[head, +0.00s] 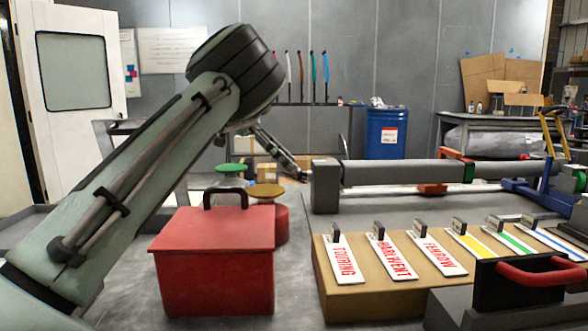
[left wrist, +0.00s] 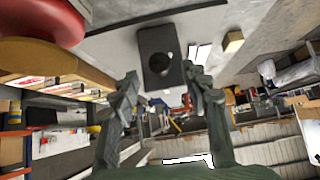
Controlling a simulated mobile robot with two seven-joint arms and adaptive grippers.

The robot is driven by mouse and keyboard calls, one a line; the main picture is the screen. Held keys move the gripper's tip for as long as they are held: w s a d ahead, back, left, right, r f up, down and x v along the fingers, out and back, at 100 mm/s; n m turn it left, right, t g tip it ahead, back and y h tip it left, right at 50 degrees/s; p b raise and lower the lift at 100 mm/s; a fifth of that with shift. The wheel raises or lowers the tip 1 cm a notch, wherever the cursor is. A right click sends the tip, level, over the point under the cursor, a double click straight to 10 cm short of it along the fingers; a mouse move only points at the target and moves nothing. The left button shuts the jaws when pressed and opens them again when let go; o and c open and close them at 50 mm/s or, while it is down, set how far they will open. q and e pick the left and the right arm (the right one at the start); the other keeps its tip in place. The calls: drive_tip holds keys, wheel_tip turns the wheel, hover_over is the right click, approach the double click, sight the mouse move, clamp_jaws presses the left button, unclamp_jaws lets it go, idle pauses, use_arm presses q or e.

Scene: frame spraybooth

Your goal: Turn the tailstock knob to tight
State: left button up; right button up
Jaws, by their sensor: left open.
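A dark grey block (head: 325,188) stands at the left end of a long grey bar fixture (head: 390,172) in the head view. The left wrist view shows a dark block (left wrist: 152,42) with a small round black feature (left wrist: 161,62) on its face. I cannot tell whether this is the tailstock knob, or read any tight mark. My left gripper (head: 297,165) reaches in behind the red box, close to the block's left side. In the left wrist view its two fingers (left wrist: 161,88) are apart with nothing between them, and the block lies beyond their tips. My right gripper is not seen.
A wooden rack (head: 385,285) of labelled tags sits before the fixture. A red handle (head: 530,272) is at lower right.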

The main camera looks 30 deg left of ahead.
sight(302, 174)
use_arm(q)
drive_tip(key=x, duration=0.3)
drive_tip(key=shift+f, duration=0.2)
drive_tip(key=shift+c, duration=0.2)
clamp_jaws()
